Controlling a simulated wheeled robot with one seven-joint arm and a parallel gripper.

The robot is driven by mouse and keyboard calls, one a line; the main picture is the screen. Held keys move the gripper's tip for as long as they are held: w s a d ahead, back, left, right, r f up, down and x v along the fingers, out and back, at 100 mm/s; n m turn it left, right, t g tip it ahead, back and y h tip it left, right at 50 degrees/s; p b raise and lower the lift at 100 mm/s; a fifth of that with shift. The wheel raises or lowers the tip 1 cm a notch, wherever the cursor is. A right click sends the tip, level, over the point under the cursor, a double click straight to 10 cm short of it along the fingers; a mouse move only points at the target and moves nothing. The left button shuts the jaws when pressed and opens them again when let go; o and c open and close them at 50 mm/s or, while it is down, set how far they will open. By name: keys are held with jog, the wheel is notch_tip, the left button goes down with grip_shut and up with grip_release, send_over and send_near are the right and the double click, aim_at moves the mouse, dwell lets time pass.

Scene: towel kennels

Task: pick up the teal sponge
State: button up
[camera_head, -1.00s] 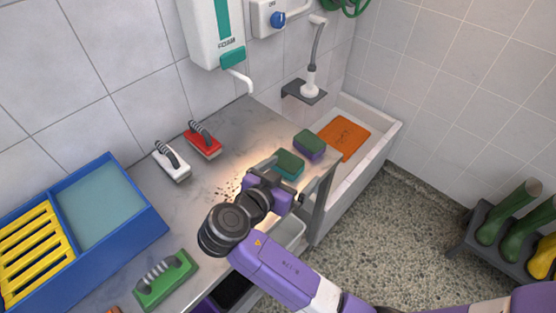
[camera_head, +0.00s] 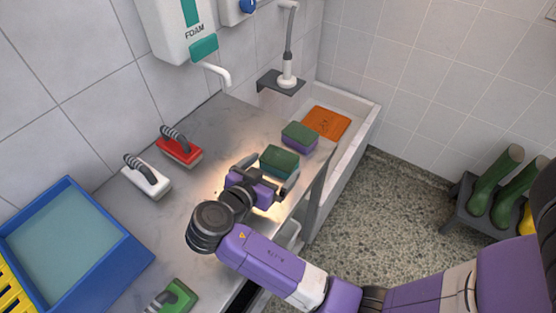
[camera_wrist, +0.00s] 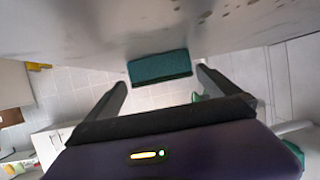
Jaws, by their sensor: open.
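The teal sponge (camera_head: 280,160), with a dark green top, lies on the steel counter near its right front edge. My gripper (camera_head: 268,173) is low over the counter, open, with its fingers pointing at the sponge. In the wrist view the teal sponge (camera_wrist: 160,67) shows ahead, in the gap between the two fingertips of my gripper (camera_wrist: 162,82). The sponge looks just beyond the tips; I cannot tell whether they touch it.
A purple sponge with a green top (camera_head: 299,138) lies just behind the teal one. A red brush (camera_head: 180,150), a white brush (camera_head: 148,177), a green brush (camera_head: 174,298) and a blue tray (camera_head: 128,262) are to the left. A sink (camera_head: 362,125) holds an orange item (camera_head: 326,122).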

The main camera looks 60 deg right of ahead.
aim_at(275, 163)
jog(key=x, duration=0.1)
jog(key=p+x, duration=0.1)
jog(key=x, duration=0.1)
jog(key=shift+w+d+r, duration=0.1)
jog(key=shift+w+d, duration=0.1)
jog(key=shift+d, duration=0.2)
jog(key=shift+d+f, duration=0.25)
jog(key=shift+d, duration=0.2)
jog(key=c, duration=1.1)
jog(key=shift+c, duration=0.2)
